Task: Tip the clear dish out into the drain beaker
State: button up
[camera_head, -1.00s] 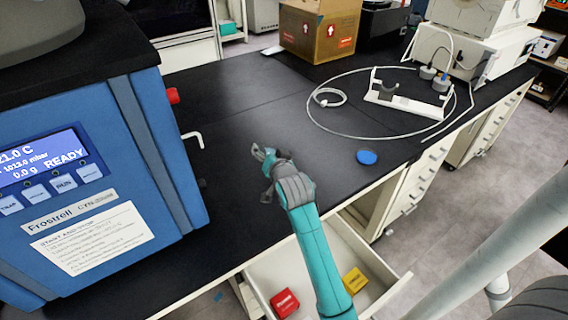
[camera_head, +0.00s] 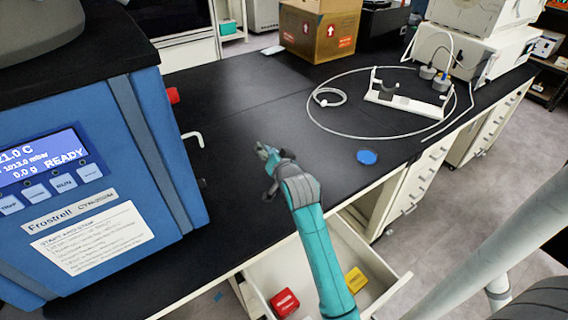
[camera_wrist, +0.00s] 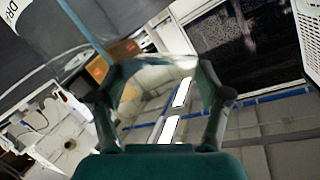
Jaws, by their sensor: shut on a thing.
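My gripper (camera_head: 266,158) is over the black bench, right of the blue freeze dryer. In the wrist view its two fingers (camera_wrist: 160,88) are shut on the clear dish (camera_wrist: 150,82). The dish is see-through, with bright streaks showing through or on it; I cannot tell what is in it. The head view does not show the dish clearly. In the wrist view a white label starting "DR" (camera_wrist: 12,10) is cut off at the upper left corner. I cannot make out a whole drain beaker in either view.
The freeze dryer (camera_head: 100,150) stands at the left, with a white bent tube (camera_head: 193,138) on its side. A blue disc (camera_head: 367,157) and a white stand (camera_head: 408,98) with looped cable lie to the right. An open drawer (camera_head: 375,262) holds red and yellow blocks below my arm.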

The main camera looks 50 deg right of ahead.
jog(key=shift+s+d+r+m, duration=0.15)
jog(key=shift+s+d+m, duration=0.35)
dwell(1.2)
jog(key=shift+s+d+r+m+t+p, duration=0.15)
jog(key=shift+s+d+m+t+p, duration=0.2)
jog(key=shift+m+t+p, duration=0.2)
dwell(1.8)
jog(key=shift+s+d+r+m+t, duration=0.15)
jog(key=shift+m+t, duration=0.2)
jog(key=shift+m, duration=0.25)
jog(key=shift+s+d+r+m+t, duration=0.15)
jog(key=shift+m+t, duration=0.15)
jog(key=shift+m, duration=0.25)
dwell(2.8)
